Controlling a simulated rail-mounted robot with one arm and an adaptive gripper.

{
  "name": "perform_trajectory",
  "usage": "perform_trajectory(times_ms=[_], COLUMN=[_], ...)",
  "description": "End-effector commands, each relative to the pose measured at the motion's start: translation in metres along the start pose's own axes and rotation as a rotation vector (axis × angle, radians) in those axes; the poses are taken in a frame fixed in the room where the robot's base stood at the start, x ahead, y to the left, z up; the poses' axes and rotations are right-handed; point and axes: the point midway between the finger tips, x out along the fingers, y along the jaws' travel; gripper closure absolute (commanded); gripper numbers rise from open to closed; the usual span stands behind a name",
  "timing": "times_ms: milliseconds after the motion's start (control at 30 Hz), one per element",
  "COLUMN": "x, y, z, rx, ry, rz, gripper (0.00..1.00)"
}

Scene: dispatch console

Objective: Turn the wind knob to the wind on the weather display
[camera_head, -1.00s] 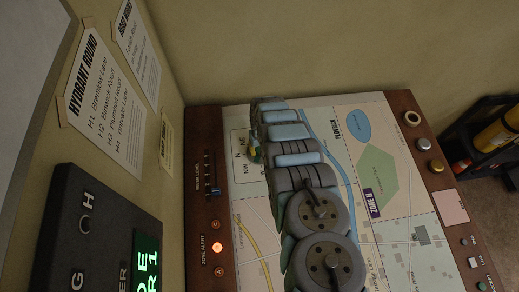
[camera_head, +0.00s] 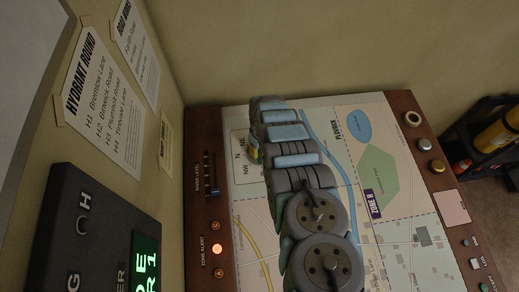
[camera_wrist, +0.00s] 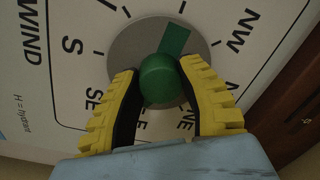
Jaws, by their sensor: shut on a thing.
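The wind knob (camera_wrist: 162,80) has a round green grip and a flat green pointer on a grey disc. In the wrist view the pointer slants up and right from the grip, on the side away from E and NE, left of the NW label. My gripper (camera_wrist: 160,97) has yellow ribbed fingers with dark inner pads, shut on the knob's grip from both sides. The wind dial (camera_wrist: 72,75) shows S, SE, E, NE and NW around the disc. In the head view my gripper (camera_head: 254,153) is at the dial panel, and my arm hides the knob. No weather display reading is legible.
The map console (camera_head: 390,127) lies under my arm. A river level slider (camera_head: 213,187) and a lit zone alert lamp (camera_head: 217,248) are left of the dial. Buttons (camera_head: 424,145) line the right edge. A black panel (camera_head: 85,225) with a green screen stands at lower left.

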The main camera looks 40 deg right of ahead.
Motion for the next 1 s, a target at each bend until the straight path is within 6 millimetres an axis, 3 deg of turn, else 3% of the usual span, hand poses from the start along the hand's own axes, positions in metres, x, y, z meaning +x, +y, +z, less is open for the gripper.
perform_trajectory(times_ms=[167, 200, 300, 733, 1000], x=[0.001, 0.001, 0.001, -0.003, -0.021], y=[0.000, 0.000, 0.000, 0.000, 0.001], z=[0.002, 0.002, 0.002, 0.000, -0.001], rx=[0.002, 0.002, 0.002, 0.001, 0.001], ry=[-0.003, -0.003, -0.002, 0.000, 0.001], rz=[-0.001, -0.001, 0.000, 0.000, 0.001], gripper=[0.97, 0.55, 0.30, 0.30, 0.30])
